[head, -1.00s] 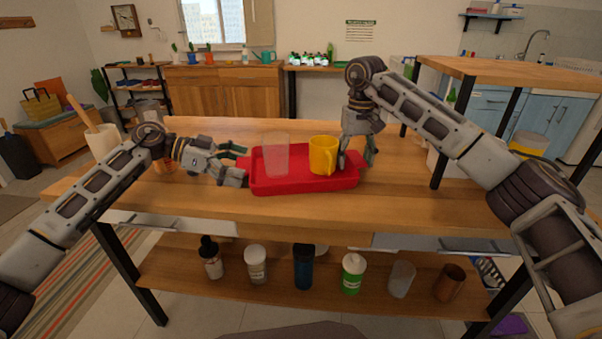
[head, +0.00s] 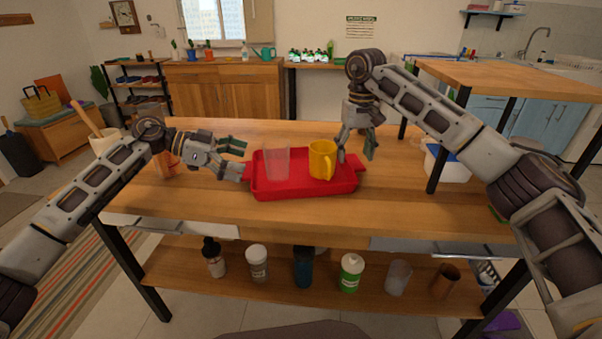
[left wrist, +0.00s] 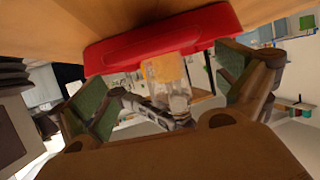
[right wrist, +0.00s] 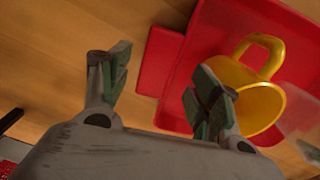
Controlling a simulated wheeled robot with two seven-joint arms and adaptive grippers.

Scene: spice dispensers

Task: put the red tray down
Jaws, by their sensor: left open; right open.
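The red tray (head: 300,190) rests flat on the wooden table. A clear cup (head: 277,163) and a yellow mug (head: 321,160) stand upright in it. My left gripper (head: 238,159) is open at the tray's left end; in the left wrist view the tray's red side (left wrist: 150,45) shows ahead of its spread fingers. My right gripper (head: 356,155) is open above the tray's right end. In the right wrist view, the tray's red handle (right wrist: 161,58) shows between the spread fingers, and the mug (right wrist: 255,95) is partly behind one finger.
The table top (head: 210,205) is clear in front of the tray. A holder with a wooden utensil (head: 103,141) stands at the left. A raised wooden shelf (head: 500,72) and a white container (head: 445,163) are at the right. Several bottles and cups stand on the lower shelf (head: 325,285).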

